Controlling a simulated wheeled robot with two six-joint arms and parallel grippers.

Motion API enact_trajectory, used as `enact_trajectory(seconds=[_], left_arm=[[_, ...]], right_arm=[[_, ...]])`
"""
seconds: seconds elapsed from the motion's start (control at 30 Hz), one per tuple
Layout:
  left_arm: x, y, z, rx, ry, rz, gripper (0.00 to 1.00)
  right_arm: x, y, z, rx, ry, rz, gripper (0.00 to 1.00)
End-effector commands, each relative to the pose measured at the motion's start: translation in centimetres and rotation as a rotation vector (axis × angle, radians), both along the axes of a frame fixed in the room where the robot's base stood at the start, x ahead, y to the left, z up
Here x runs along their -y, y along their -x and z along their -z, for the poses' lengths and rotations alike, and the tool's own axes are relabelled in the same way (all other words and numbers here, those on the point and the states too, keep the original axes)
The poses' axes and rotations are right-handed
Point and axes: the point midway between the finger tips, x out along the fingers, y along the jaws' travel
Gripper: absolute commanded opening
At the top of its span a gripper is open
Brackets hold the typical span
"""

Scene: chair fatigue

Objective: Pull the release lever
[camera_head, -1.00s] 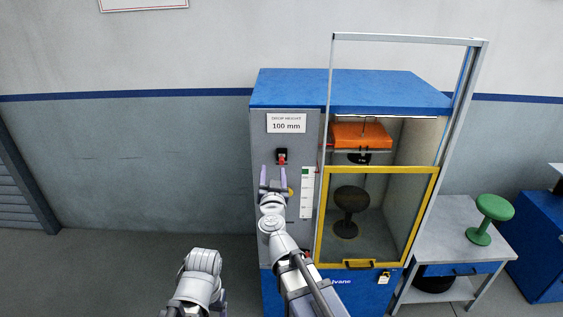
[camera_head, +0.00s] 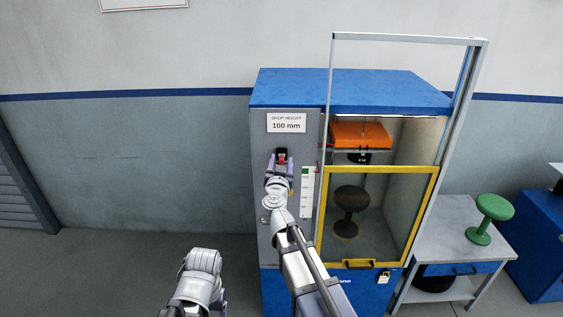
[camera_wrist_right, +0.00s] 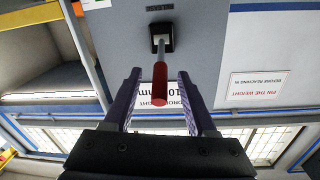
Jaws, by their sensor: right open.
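The release lever is a short lever with a red grip (camera_head: 282,156) on a black mount, on the grey front panel under the drop height sign. In the right wrist view its red grip (camera_wrist_right: 160,84) sticks out from the black mount on a metal stem. My right gripper (camera_head: 281,160) is open in front of the panel. In the wrist view its purple fingers (camera_wrist_right: 159,76) stand on either side of the grip's end, with gaps at both sides. Of my left arm, only a link shows at the bottom of the head view; its gripper cannot be made out.
The blue-topped test machine (camera_head: 350,92) has a yellow-framed guard (camera_head: 376,170) right of the panel. A side table (camera_head: 452,245) with a green stool (camera_head: 490,212) stands at right. The floor at left is clear.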

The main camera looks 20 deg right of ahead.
Motion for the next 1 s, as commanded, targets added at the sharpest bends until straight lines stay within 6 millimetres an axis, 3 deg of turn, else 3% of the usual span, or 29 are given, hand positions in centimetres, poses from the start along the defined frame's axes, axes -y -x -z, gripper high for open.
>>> enact_trajectory(seconds=[0.3,0.8,1.0], left_arm=[[0.0,0.0,0.0,0.0,0.0,0.0,0.73],[0.0,0.0,0.0,0.0,0.0,0.0,0.73],[0.0,0.0,0.0,0.0,0.0,0.0,0.73]], right_arm=[[0.21,-0.49,0.0,0.0,0.0,0.0,0.56],[0.19,-0.47,-0.01,0.0,0.0,0.0,0.0],[0.19,-0.47,-0.01,0.0,0.0,0.0,0.0]])
